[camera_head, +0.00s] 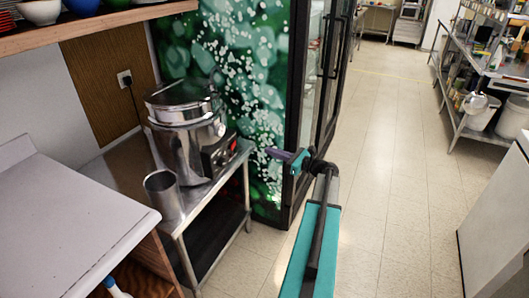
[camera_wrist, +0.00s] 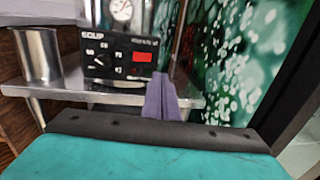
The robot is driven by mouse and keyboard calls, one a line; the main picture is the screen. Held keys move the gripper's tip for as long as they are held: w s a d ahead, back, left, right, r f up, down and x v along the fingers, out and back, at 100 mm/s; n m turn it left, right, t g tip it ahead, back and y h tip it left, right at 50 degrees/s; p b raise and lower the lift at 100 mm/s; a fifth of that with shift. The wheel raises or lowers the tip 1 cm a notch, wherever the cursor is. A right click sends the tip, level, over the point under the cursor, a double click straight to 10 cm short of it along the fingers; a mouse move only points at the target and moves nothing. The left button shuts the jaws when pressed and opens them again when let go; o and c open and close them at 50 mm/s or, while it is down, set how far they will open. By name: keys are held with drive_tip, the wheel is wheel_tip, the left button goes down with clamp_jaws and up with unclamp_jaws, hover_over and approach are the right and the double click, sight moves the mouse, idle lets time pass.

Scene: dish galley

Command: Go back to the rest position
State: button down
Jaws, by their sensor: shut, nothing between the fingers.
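My gripper (camera_head: 284,156) is out in front of me in the head view, near the right end of the steel stand and left of the black fridge frame. Its purple fingers lie together, shut and empty. In the wrist view the gripper (camera_wrist: 161,84) points at the soup kettle's black control panel (camera_wrist: 121,54), with a gap I cannot judge. The steel soup kettle (camera_head: 188,142) stands on the steel stand (camera_head: 195,205). A steel cylinder (camera_head: 163,194) stands to its left and also shows in the wrist view (camera_wrist: 38,55).
A pale counter (camera_head: 60,215) is at near left, and a shelf with bowls (camera_head: 40,11) is above. A glass-door fridge (camera_head: 318,85) stands beside my arm. Tiled floor (camera_head: 390,140) is open to the right, with a rack (camera_head: 466,100) and a white cabinet (camera_head: 495,225) beyond.

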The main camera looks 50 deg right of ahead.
drive_tip(key=shift+s+d, duration=0.15)
drive_tip(key=shift+s, duration=0.2)
idle(0.3)
drive_tip(key=w+a+f+n+g+y, duration=0.2)
drive_tip(key=a+f+n+g, duration=0.1)
drive_tip(key=a+f, duration=0.6)
drive_tip(key=w+a+f+n+g+y, duration=0.15)
drive_tip(key=a+f+n+g, duration=0.35)
drive_tip(key=a, duration=0.7)
drive_tip(key=w+a+f+n+g+y, duration=0.1)
drive_tip(key=w+a+f+n+y, duration=0.15)
drive_tip(key=a+f, duration=0.7)
drive_tip(key=s+a+f+n+g+h, duration=0.1)
drive_tip(key=s+a+f+n+g, duration=0.55)
drive_tip(key=a, duration=0.55)
drive_tip(key=s+a+f+n+g+h, duration=0.1)
drive_tip(key=s+a+f+n+g, duration=0.2)
drive_tip(key=s+a+f+n, duration=0.55)
drive_tip(key=s+a+f+n+g+h, duration=0.2)
drive_tip(key=s+a+n+h, duration=0.1)
drive_tip(key=s, duration=0.5)
drive_tip(key=s+a+f+n+g+h, duration=0.2)
drive_tip(key=s+a+f+n+h, duration=0.1)
drive_tip(key=s, duration=0.4)
drive_tip(key=a+n, duration=0.1)
drive_tip(key=n, duration=0.1)
drive_tip(key=shift+s+n+g+h, duration=0.35)
drive_tip(key=shift+h, duration=0.05)
